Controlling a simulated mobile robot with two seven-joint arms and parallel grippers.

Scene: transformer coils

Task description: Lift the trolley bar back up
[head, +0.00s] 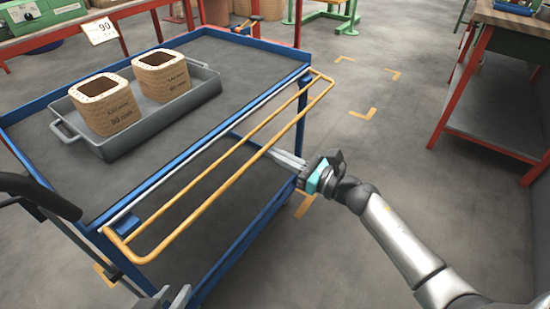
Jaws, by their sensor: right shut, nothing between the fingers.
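The blue trolley (215,42) stands in front of me. Its orange bar (190,212) is a long loop along the near right side, swung outward from the deck edge and roughly level with it. My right gripper (276,154) is shut and empty, its grey fingers pointing left at the outer rail, about midway along the bar. Whether the fingertips touch the rail or sit below it, I cannot tell. My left gripper (168,298) shows only partly at the bottom edge, near the bar's near end; its jaw opening is unclear.
A grey tray (150,140) on the deck holds two tan coils (104,103) (160,75). A lower shelf (220,235) lies under the bar. A red-framed bench (485,110) stands at the right. The floor between it and the trolley is clear, with yellow corner marks (363,113).

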